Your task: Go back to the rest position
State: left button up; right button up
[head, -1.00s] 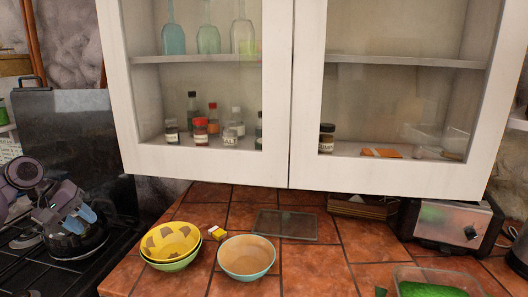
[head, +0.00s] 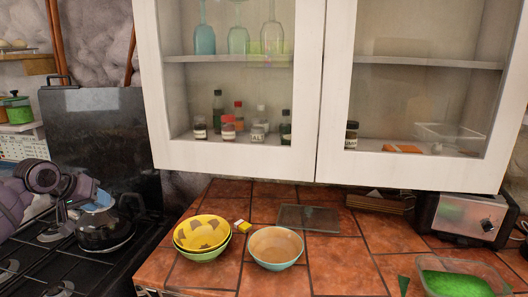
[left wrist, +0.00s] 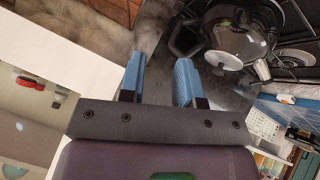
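The kettle also shows beyond the fingers in the left wrist view (left wrist: 238,42). My right gripper is not in view.
A white glass-door cabinet (head: 318,165) hangs over the tiled counter (head: 335,255). A yellow patterned bowl (head: 202,232) sits in a green one, beside a blue-rimmed bowl (head: 275,247). A toaster (head: 465,217) and a green-filled container (head: 455,282) stand at right.

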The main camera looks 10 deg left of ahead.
pick_arm(q)
jog(key=s+d+f+m+t, duration=0.3)
jog(key=d+f+m, duration=0.1)
jog(key=d+f, duration=0.4)
jog(key=s+d+f+m+t, duration=0.3)
jog(key=s+d+f, duration=0.15)
jog(key=f, duration=0.55)
jog(key=s+d+f+n+g+y, duration=0.1)
jog(key=s+d+f, duration=0.3)
jog(key=s+f, duration=0.4)
jog(key=s+d+f+n+g+y, duration=0.1)
jog(key=s+d+f, duration=0.4)
jog(key=s, duration=1.1)
notch_tip(320, 180, down, 3)
jog(key=shift+s+d+r+n+g+y, duration=0.15)
jog(key=shift+n+g+y, duration=0.15)
jog(key=shift+n, duration=0.4)
